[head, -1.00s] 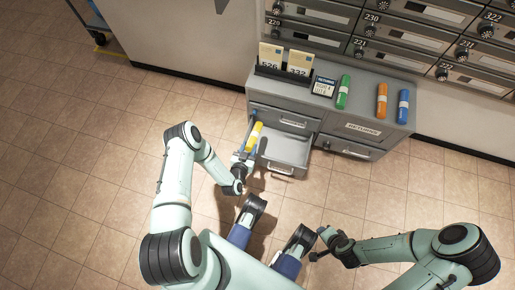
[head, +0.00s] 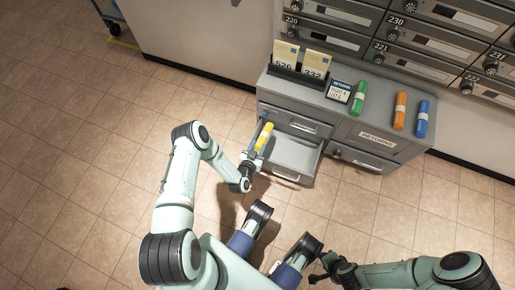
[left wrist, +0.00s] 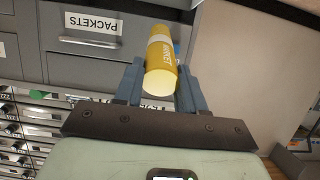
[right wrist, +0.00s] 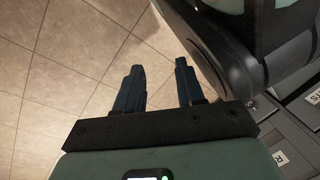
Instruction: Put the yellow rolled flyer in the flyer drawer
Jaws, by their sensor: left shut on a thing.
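The yellow rolled flyer (head: 265,137) is held in my left gripper (head: 261,142) by the left edge of an open, empty-looking grey drawer (head: 291,154). In the left wrist view the flyer (left wrist: 161,62), with a white band, sits between the two blue fingers (left wrist: 160,82); its round end faces the camera. I cannot tell whether the flyer is over the drawer or just beside it. My right gripper (head: 322,274) is low in the head view, away from the cabinet. The right wrist view shows its fingers (right wrist: 159,88) apart with nothing between them.
The grey cabinet (head: 356,123) carries a card holder (head: 299,73), a small sign (head: 339,92) and green (head: 359,98), orange (head: 400,110) and blue (head: 422,118) rolls on top. A drawer labelled PACKETS (left wrist: 93,23) is shut. Tiled floor lies open at left.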

